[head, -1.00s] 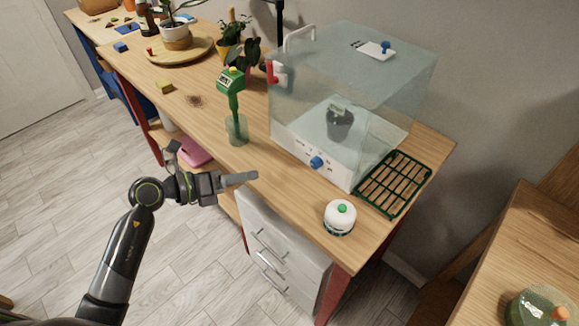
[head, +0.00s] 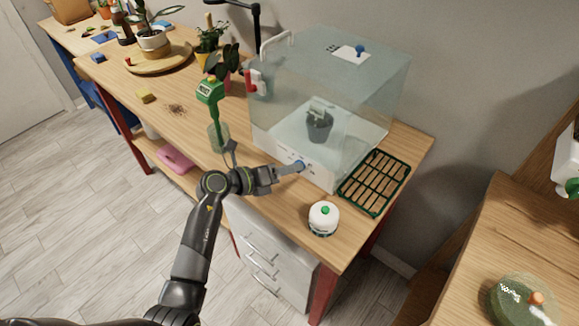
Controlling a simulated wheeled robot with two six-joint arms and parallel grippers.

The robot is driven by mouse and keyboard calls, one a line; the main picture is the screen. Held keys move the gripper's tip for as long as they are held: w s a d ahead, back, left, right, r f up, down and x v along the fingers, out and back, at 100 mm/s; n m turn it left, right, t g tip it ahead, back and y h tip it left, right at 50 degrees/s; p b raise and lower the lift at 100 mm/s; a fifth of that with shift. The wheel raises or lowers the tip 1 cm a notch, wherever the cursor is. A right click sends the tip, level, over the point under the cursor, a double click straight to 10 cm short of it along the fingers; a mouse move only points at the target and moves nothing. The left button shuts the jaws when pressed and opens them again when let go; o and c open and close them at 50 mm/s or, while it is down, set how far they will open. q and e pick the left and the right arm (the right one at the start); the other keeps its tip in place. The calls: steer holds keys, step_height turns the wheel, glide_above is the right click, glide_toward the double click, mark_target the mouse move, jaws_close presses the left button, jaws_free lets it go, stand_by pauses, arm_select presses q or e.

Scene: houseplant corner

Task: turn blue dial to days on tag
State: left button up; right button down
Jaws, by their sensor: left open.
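A potted plant with a pale tag (head: 319,108) stands inside the box; the writing on the tag is too small to read. The marks around the dial are also too small to read. My right gripper is not in view.
A white round bottle with a green top (head: 324,218) stands close to the right of my left gripper. A green slotted tray (head: 375,183) lies right of the box. A green meter (head: 210,92) stands in a glass to the left.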

arm_select(q)
steer(key=shift+w+d+f, duration=0.2)
steer(key=shift+w+d, duration=0.1)
steer(key=shift+d, duration=0.2)
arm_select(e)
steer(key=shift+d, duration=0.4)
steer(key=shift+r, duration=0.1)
arm_select(q)
steer(key=c, duration=1)
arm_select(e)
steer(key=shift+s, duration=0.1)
arm_select(q)
steer(key=shift+r, duration=0.1)
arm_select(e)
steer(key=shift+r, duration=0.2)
arm_select(q)
steer(key=shift+s+d+r+m+y+p, duration=0.1)
steer(key=shift+m+y+p, duration=0.2)
steer(key=shift+m+p, duration=0.25)
steer(key=shift+r+m+y+p, duration=0.1)
steer(key=shift+m+y+p, duration=0.2)
steer(key=shift+m+p, duration=0.2)
steer(key=shift+s+d+f+m+t+y+p, duration=0.1)
steer(key=shift+m+t+y+p, duration=0.5)
steer(key=shift+m+y+p, duration=0.5)
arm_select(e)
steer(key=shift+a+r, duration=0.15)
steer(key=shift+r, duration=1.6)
arm_select(q)
steer(key=shift+m, duration=0.25)
